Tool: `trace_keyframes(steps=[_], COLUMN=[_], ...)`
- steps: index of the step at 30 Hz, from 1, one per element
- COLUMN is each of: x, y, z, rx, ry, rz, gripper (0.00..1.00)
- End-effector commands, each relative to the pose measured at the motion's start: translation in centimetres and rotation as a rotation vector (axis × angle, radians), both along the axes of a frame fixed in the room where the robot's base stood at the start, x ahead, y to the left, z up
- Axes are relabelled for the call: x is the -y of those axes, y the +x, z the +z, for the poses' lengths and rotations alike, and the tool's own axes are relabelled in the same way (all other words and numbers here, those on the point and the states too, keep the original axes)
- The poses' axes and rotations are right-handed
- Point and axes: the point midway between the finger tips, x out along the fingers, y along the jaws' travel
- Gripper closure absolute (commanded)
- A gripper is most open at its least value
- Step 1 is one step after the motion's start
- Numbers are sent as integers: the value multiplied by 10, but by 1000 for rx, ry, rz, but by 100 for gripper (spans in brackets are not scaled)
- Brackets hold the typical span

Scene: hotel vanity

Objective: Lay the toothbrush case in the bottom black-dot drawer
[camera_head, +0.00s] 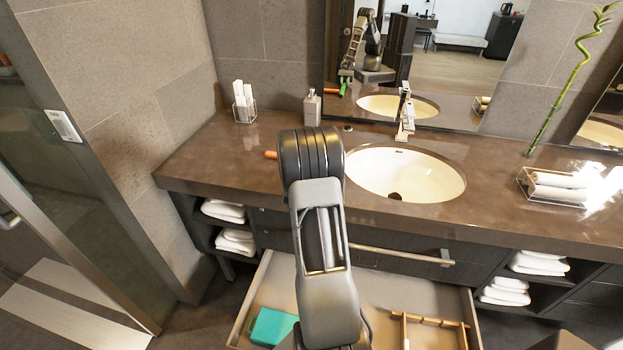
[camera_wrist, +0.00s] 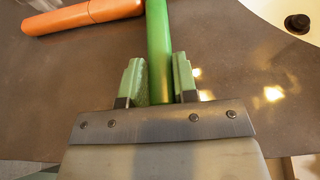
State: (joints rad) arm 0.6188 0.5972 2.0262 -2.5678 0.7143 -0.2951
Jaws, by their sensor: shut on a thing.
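In the wrist view, a long green tube-shaped case (camera_wrist: 158,50) stands between the two green-padded fingers of my gripper (camera_wrist: 158,82), which is shut on it. Its far end runs out of the top of the picture. An orange tube-shaped case (camera_wrist: 85,16) lies on the counter to its left; its end shows in the head view (camera_head: 270,154). In the head view my arm hides the gripper itself. Below the counter a drawer (camera_head: 390,288) stands open. I cannot make out a black dot on it.
The open drawer holds a teal item (camera_head: 272,327) at left and a wooden-edged divider (camera_head: 430,321) at right. A basin (camera_head: 405,174), a soap bottle (camera_head: 312,107) and a clear holder (camera_head: 244,108) stand on the counter (camera_head: 215,150). A closed drawer's handle (camera_head: 400,254) juts out above the open one.

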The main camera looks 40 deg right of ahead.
Motion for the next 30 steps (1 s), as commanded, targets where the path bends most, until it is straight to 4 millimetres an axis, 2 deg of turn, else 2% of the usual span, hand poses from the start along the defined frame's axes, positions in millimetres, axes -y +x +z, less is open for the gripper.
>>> trace_keyframes(steps=[1, 9, 19, 30], x=[0, 0, 0, -55], y=[0, 0, 0, -33], z=[-1, 0, 6, 29], rx=[0, 0, 0, 2], ry=[0, 0, 0, -1], rz=[0, 0, 0, 3], gripper=[71, 47, 47, 47])
